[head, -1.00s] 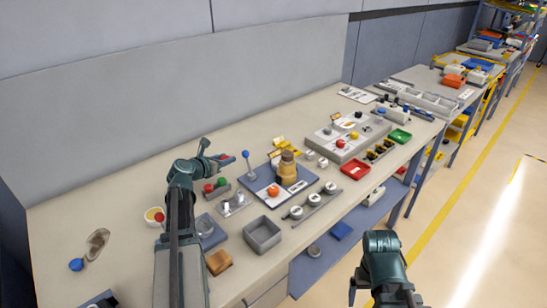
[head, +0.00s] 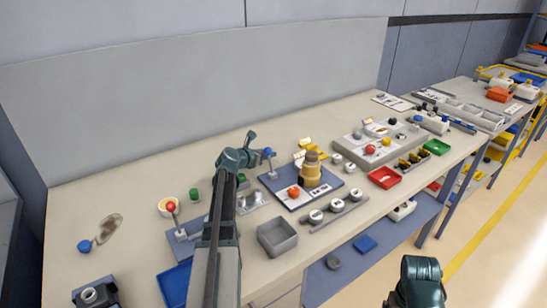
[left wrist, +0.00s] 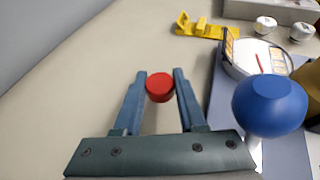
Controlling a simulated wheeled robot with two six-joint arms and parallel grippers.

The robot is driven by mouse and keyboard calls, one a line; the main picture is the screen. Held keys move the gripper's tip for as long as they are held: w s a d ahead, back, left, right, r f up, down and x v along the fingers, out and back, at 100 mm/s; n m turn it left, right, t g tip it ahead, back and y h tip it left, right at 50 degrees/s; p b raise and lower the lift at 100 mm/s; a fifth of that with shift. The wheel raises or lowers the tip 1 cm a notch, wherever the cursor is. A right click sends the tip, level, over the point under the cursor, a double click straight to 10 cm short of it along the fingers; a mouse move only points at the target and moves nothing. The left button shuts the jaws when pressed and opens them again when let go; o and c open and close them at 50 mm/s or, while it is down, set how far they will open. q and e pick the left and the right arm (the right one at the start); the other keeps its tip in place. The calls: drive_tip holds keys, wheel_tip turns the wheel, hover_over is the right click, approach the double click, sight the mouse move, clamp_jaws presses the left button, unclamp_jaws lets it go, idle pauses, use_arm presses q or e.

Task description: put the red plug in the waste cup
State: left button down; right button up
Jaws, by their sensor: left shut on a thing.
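In the left wrist view, my left gripper (left wrist: 160,92) is shut on the red plug (left wrist: 159,88), a short round red piece between the fingertips, over bare table. In the head view, my left gripper (head: 250,137) is beyond the small parts, beside a blue ball knob; the plug does not show there. My right gripper (head: 405,300) is at the bottom edge, partly cut off.
The blue ball knob (head: 268,152) stands close to the left gripper and looms large in the left wrist view (left wrist: 270,105). A grey square bin (head: 277,237) stands near the front edge. Bare table lies behind the parts.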

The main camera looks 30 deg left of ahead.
use_arm(q)
drive_tip(key=shift+w+f+b, duration=0.8)
drive_tip(key=shift+w+f, duration=0.4)
drive_tip(key=shift+r, duration=0.15)
drive_tip(key=shift+f, duration=0.25)
drive_tip(key=shift+c, duration=2.4)
unclamp_jaws()
drive_tip(key=shift+r, duration=0.15)
drive_tip(key=shift+r, duration=0.1)
